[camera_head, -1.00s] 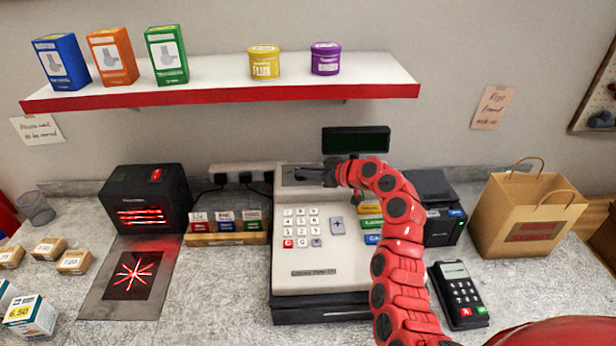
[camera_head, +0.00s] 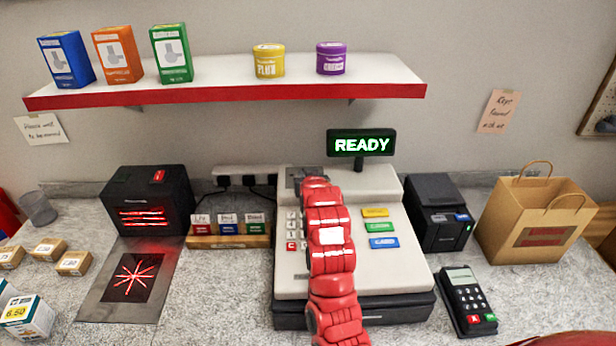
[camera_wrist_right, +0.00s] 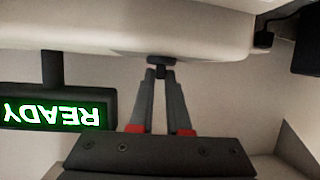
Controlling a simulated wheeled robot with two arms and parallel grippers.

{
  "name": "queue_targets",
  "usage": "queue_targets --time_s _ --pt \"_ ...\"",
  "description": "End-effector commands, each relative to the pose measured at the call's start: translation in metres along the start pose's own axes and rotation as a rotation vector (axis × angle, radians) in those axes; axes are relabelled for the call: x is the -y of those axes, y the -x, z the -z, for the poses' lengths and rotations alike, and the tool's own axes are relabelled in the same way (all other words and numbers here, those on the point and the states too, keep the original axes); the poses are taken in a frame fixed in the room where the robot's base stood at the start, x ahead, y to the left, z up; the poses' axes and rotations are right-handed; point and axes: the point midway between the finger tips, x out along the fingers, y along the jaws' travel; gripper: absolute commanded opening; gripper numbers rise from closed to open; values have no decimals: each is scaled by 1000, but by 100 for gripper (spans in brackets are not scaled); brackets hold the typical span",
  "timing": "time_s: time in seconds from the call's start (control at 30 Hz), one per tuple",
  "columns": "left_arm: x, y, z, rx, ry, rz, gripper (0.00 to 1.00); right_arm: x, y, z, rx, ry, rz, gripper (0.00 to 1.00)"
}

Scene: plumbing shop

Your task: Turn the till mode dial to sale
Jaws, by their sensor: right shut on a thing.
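The cream till (camera_head: 365,185) stands on the counter with its display (camera_head: 361,144) lit and reading READY. The display also shows upside down in the right wrist view (camera_wrist_right: 55,112). My right gripper (camera_wrist_right: 160,76) is shut on the small dark mode dial (camera_wrist_right: 160,60) on the till, seen in the right wrist view. In the head view my red right arm covers the dial, the gripper and part of the keypad. The dial's markings cannot be read. My left gripper is not in view.
A black scanner box (camera_head: 150,200) and a small rack of cards (camera_head: 228,240) stand left of the till. A black printer (camera_head: 438,212), a card terminal (camera_head: 466,300) and a paper bag (camera_head: 535,215) are right. A shelf (camera_head: 230,92) hangs above.

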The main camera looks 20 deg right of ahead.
Motion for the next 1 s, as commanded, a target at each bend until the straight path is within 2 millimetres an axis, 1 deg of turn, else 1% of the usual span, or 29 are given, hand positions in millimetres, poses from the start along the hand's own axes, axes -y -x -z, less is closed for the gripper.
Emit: queue_targets --time_s 0.07,0.3,0.77,0.8,0.97,1.0 --pt "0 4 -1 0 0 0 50 3 0 0 -3 -11 -28 0" --pt "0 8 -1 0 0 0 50 2 0 1 -4 -37 -89 0" --pt "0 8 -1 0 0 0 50 2 0 1 -2 -43 -102 0" --pt "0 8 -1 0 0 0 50 2 0 1 -2 -43 -102 17" --pt "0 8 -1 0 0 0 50 2 0 1 -1 -42 -102 45" --pt "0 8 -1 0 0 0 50 2 0 0 -1 -42 -102 45"
